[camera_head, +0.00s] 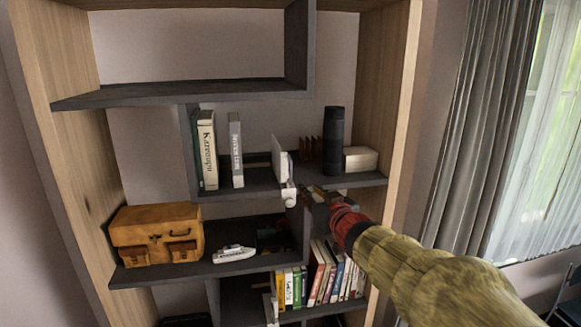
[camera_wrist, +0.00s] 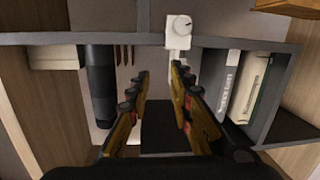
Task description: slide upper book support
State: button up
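The upper book support is a white upright plate (camera_head: 281,160) with a white knob bracket at the front edge of the middle shelf, right of two standing books. In the wrist view the knob and bracket of the upper book support (camera_wrist: 178,28) are at the top, on the shelf edge, beyond my fingertips. My gripper (camera_head: 308,200) is just right of the knob in the head view. In the wrist view my gripper (camera_wrist: 160,72) has its two fingers apart with nothing between them. Contact with the support cannot be told.
The grey shelf (camera_head: 345,181) bears a dark cylinder (camera_head: 333,140) and a white box (camera_head: 360,159) at right, and a grey book (camera_head: 236,150) left of the support. A lower white support (camera_head: 271,308) stands beside several books below. The shelf between support and grey book is clear.

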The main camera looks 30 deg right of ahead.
aim_at(291, 173)
jog(key=shift+t+y, duration=0.7)
jog(key=w+r, duration=0.1)
jog(key=w, duration=0.1)
jog(key=w+a+r, duration=0.1)
jog(key=w, duration=0.2)
jog(key=w+a+r+p, duration=0.1)
jog(key=w, duration=0.2)
jog(key=shift+w, duration=0.1)
grip_shut()
dwell(0.3)
